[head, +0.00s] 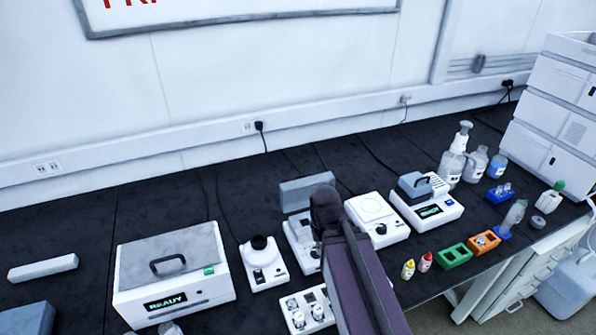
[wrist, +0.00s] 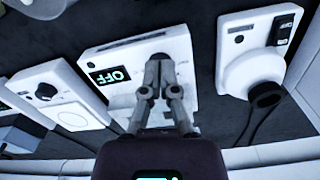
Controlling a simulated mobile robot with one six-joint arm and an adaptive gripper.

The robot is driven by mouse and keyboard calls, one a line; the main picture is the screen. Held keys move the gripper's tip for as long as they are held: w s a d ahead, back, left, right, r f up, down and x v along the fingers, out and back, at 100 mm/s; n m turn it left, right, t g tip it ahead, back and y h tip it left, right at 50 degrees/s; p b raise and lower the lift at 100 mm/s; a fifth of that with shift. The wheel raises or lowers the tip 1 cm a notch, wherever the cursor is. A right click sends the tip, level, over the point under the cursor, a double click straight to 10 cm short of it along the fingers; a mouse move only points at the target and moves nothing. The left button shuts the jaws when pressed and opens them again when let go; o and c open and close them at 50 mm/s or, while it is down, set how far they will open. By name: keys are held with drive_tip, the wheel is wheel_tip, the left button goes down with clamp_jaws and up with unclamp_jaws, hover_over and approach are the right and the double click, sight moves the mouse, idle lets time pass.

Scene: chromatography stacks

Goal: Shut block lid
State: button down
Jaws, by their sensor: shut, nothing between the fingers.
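A white block unit (head: 303,246) stands mid-bench in the head view, partly hidden by my arm. Its grey lid (head: 300,194) stands raised at its back edge. In the wrist view the white unit (wrist: 104,56) shows a dark display reading OFF; the lid cannot be made out there. My gripper (wrist: 163,88) is shut and empty, in front of this unit in the wrist view. In the head view my arm hides the fingers, so I cannot tell whether they touch the unit or lid.
A mixer (head: 261,262) stands left of the unit and a flat-plate device (head: 377,220) right of it. A closed lidded unit (head: 430,208) stands further right. A large READY box (head: 172,270) is at left. A vial rack (head: 306,312) sits in front.

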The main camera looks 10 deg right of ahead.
sight(305, 189)
drive_tip(key=w+r+p, duration=0.4)
drive_tip(key=w, duration=0.7)
drive_tip(key=w+a+r+n+t+p, duration=0.1)
drive_tip(key=w+r+p, duration=0.3)
drive_tip(key=w, duration=0.7)
drive_tip(key=w+r+n+p, duration=0.1)
drive_tip(key=w+r+p, duration=0.3)
drive_tip(key=w, duration=0.8)
drive_tip(key=shift+a+r+t+p, duration=0.35)
drive_tip(key=shift+r+t, duration=0.05)
drive_tip(key=shift+r, duration=0.05)
drive_tip(key=shift+f, duration=0.2)
wheel_tip(305, 189, down, 9)
drive_tip(key=s+b, duration=0.2)
drive_tip(key=b, duration=0.7)
drive_tip(key=shift+s+d, duration=0.2)
drive_tip(key=shift+r, duration=0.15)
drive_tip(key=shift+s+d, duration=0.1)
drive_tip(key=shift+s, duration=0.05)
drive_tip(key=shift+s+r+t, duration=0.2)
drive_tip(key=shift+t, duration=0.1)
drive_tip(key=shift+s+y, duration=0.1)
drive_tip(key=shift+y, duration=0.2)
